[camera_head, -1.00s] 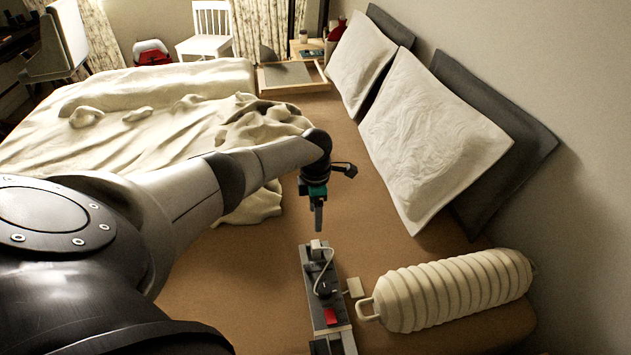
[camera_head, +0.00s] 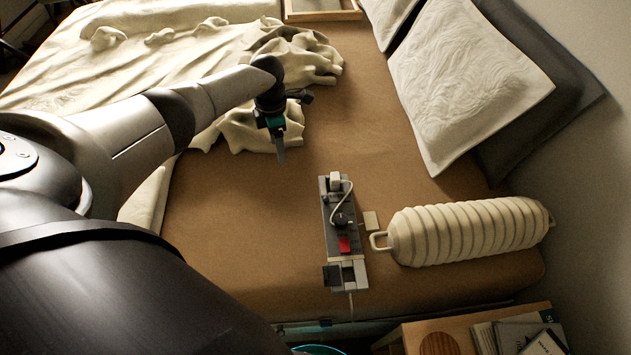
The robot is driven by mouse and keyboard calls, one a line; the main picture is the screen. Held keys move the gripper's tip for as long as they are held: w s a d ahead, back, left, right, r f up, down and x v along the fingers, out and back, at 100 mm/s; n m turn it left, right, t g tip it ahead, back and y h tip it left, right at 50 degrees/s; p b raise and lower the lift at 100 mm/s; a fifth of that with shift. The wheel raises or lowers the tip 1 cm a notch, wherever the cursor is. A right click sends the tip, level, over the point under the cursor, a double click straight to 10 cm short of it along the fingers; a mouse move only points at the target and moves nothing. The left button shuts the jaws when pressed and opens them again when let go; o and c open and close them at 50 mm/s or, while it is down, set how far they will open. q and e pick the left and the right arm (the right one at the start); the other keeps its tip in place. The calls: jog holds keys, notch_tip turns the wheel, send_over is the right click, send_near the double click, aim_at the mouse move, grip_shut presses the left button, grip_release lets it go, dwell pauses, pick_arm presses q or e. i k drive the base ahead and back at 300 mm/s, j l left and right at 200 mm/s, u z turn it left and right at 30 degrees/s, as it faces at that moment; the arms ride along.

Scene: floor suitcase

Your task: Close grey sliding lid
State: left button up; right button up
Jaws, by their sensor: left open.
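A long, narrow grey box (camera_head: 328,222) lies on the brown bed, right of the middle. A white plug with a white cable, a dark round piece and a red piece show in its top. At its near end are a dark grey plate (camera_head: 332,276) and a pale open section; I cannot tell for sure which part is the sliding lid. My left gripper (camera_head: 281,153) points down over the bed, beyond and to the left of the box's far end. It is open, apart from the box, and nothing shows in it. My right gripper is not in view.
A cream ribbed bolster (camera_head: 470,232) with a loop handle lies right of the box, with a small pale block (camera_head: 371,221) between them. Pillows (camera_head: 468,85) lean at upper right. A rumpled cream blanket (camera_head: 190,50) covers the far left. A wooden nightstand (camera_head: 413,335) stands at the near edge.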

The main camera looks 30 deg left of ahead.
aim_at(331, 273)
jog(key=u, duration=0.7)
